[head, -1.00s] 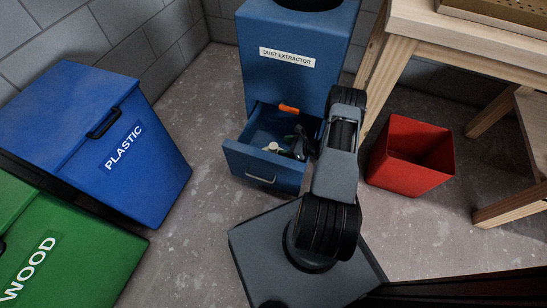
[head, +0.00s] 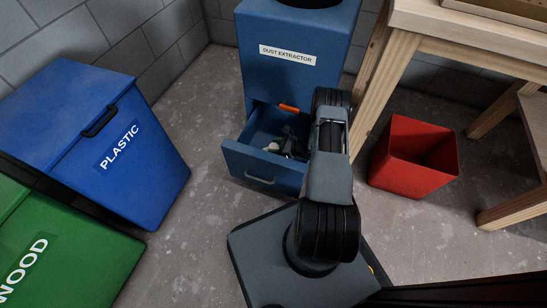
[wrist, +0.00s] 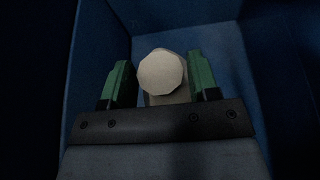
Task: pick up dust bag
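The dust bag (wrist: 161,72) is a pale beige bundle with a round faceted end, inside the blue drawer (head: 262,168) of the dust extractor. In the wrist view it lies between the two green fingers of my gripper (wrist: 160,84), with a narrow gap showing to each finger. The fingers are apart and I see no clear contact. In the head view the bag (head: 273,146) is a small pale spot in the drawer. My arm hides the right part of the drawer and much of the gripper there.
The blue dust extractor (head: 290,80) stands behind the open drawer. An orange piece (head: 289,108) sits at its opening. A red bin (head: 410,165) and a wooden bench (head: 440,25) are at right. A blue PLASTIC bin (head: 110,140) and a green WOOD bin (head: 75,260) are at left.

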